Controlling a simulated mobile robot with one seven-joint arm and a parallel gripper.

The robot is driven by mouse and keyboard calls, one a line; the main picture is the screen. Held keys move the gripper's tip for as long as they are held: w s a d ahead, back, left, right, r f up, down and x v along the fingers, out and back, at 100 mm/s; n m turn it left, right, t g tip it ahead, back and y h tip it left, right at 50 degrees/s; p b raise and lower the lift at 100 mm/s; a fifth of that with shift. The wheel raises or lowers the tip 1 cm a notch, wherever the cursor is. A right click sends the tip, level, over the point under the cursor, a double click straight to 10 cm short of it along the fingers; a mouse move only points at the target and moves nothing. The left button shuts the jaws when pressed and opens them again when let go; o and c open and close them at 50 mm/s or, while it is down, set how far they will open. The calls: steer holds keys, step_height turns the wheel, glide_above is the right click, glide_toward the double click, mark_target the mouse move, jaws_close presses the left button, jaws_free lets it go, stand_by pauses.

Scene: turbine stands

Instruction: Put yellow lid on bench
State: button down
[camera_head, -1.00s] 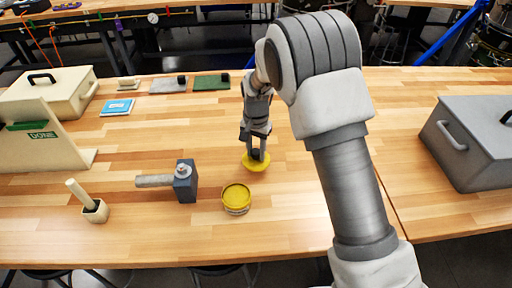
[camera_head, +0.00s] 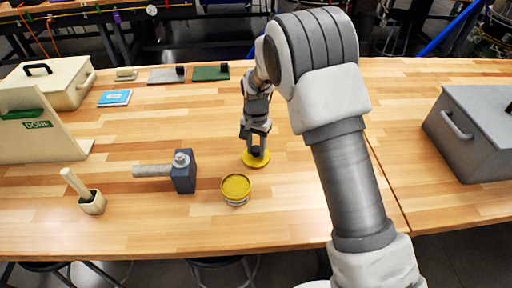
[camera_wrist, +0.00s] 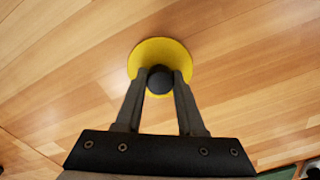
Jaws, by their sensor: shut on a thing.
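The yellow lid (camera_head: 257,161) is a round disc with a dark knob on top. It also shows in the wrist view (camera_wrist: 180,52), with the dark knob (camera_wrist: 160,80) between my fingers. My gripper (camera_head: 256,152) is shut on the knob, and it also shows in the wrist view (camera_wrist: 160,84). The lid looks level, at or very near the wooden bench top (camera_head: 320,215); I cannot tell whether it touches. A round tin (camera_head: 236,200) with yellow contents or top stands on the bench just in front and to the left of the lid.
A grey block with a handle (camera_head: 184,172) and a small pot with a stick (camera_head: 91,201) stand to the left. A cream box (camera_head: 60,90), a stand marked DONE (camera_head: 30,145) and a blue booklet (camera_head: 115,98) lie farther left. A grey case (camera_head: 480,130) stands right.

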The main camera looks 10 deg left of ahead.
mark_target(256, 149)
steer(key=shift+f, duration=0.15)
steer(key=shift+c, duration=1.4)
jaws_free()
steer(key=shift+r+p, duration=2.05)
steer(key=shift+r, duration=1.5)
steer(key=shift+r, duration=0.1)
